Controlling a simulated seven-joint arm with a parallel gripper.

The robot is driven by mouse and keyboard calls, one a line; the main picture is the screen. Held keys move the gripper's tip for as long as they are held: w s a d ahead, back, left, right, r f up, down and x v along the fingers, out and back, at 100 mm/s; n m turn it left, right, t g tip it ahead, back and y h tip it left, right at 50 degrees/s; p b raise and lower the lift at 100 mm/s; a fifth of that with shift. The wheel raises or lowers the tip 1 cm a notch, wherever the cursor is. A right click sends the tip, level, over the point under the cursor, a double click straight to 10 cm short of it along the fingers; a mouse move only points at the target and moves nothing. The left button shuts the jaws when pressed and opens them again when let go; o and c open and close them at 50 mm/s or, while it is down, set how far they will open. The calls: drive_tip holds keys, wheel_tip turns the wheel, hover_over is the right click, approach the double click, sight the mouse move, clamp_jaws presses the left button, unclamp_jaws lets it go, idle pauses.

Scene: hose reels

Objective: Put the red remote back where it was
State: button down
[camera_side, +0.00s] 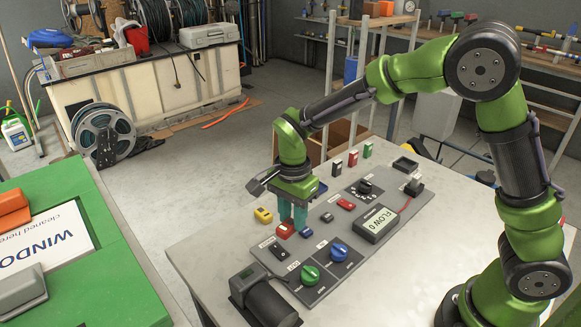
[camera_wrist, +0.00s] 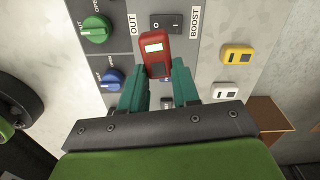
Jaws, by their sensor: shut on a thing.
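My gripper (camera_side: 293,218) has its teal fingers pointing down over the left part of the grey control panel (camera_side: 325,222). It is shut on a red remote (camera_side: 285,230), which sticks out past the fingertips. In the wrist view the red remote (camera_wrist: 154,48), with a pale display patch, shows at the tips of my gripper (camera_wrist: 160,80), just below a black rocker switch (camera_wrist: 167,23) between the words OUT and BOOST.
A yellow remote (camera_side: 263,215) lies on the table left of the panel; a white one (camera_wrist: 226,90) is near it. Green (camera_side: 310,275) and blue (camera_side: 338,252) knobs, a FLOW display (camera_side: 377,224) and a black motor-like cylinder (camera_side: 265,300) stand nearby. Red (camera_side: 353,159) and green (camera_side: 367,150) items stand behind.

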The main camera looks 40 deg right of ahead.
drive_tip(key=s+f, duration=0.1)
drive_tip(key=s+f+m, duration=0.1)
drive_tip(key=shift+s, duration=0.4)
drive_tip(key=shift+w+f+m, duration=0.15)
drive_tip(key=shift+m, duration=0.15)
hover_over(244, 230)
drive_tip(key=shift+f, duration=2.5)
drive_tip(key=shift+f, duration=0.15)
drive_tip(key=c, duration=0.8)
unclamp_jaws()
